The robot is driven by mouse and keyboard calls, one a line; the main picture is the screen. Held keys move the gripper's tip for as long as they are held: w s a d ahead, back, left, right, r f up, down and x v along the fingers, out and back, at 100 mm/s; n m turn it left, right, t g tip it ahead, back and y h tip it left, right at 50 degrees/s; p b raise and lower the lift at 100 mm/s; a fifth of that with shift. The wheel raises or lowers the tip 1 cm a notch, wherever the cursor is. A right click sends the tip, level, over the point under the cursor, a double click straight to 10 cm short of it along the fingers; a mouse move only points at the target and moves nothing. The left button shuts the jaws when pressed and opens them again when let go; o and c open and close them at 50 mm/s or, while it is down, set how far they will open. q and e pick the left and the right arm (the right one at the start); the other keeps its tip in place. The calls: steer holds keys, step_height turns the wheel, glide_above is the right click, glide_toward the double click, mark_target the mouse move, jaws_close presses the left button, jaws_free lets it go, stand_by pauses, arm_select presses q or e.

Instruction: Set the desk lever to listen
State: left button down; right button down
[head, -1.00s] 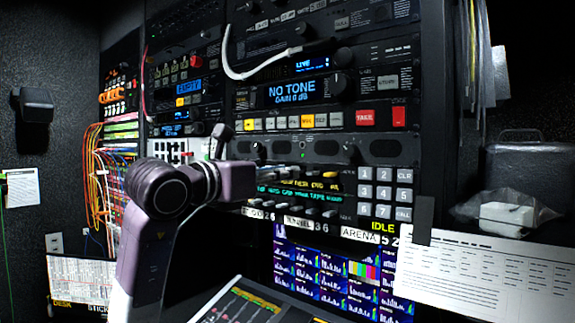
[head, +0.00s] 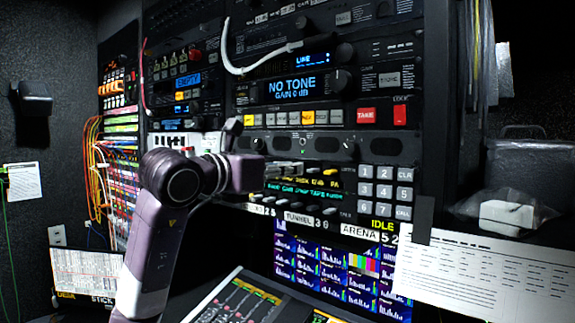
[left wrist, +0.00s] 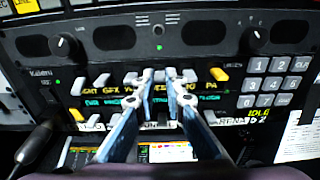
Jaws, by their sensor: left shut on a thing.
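The intercom panel (head: 340,178) carries a row of small levers above a strip of lit labels; it also fills the left wrist view (left wrist: 60,75). My left gripper (head: 286,168) is at the upper lever row, its fingers pointing at the panel. In the left wrist view its blue-grey fingers (left wrist: 160,78) come together around one lever in the middle of the row, at a label partly reading "ES", which fits the desk lever. The fingers hide most of this lever, so its position cannot be told. My right gripper is not in view.
Neighbouring levers stand close on both sides, including a yellow-tipped one (left wrist: 219,74) to the right. A keypad (head: 385,193) is further right. Below are a screen with meters (head: 325,270) and a sloping desk (head: 245,300). A white cable (head: 262,67) loops above.

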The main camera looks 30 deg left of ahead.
arm_select(q)
steer(key=g+p, duration=0.1)
steer(key=p, duration=0.1)
steer(key=r+g+p, duration=0.1)
steer(key=g+p, duration=0.1)
steer(key=r+g+p, duration=0.1)
steer(key=p, duration=0.2)
steer(key=shift+w+y, duration=0.25)
steer(key=shift+y, duration=0.05)
steer(key=shift+f, duration=0.1)
steer(key=c, duration=2.3)
jaws_free()
steer(key=shift+o, duration=0.2)
steer(key=v, duration=1.1)
steer(key=shift+s+r, duration=0.3)
steer(key=shift+r, duration=0.05)
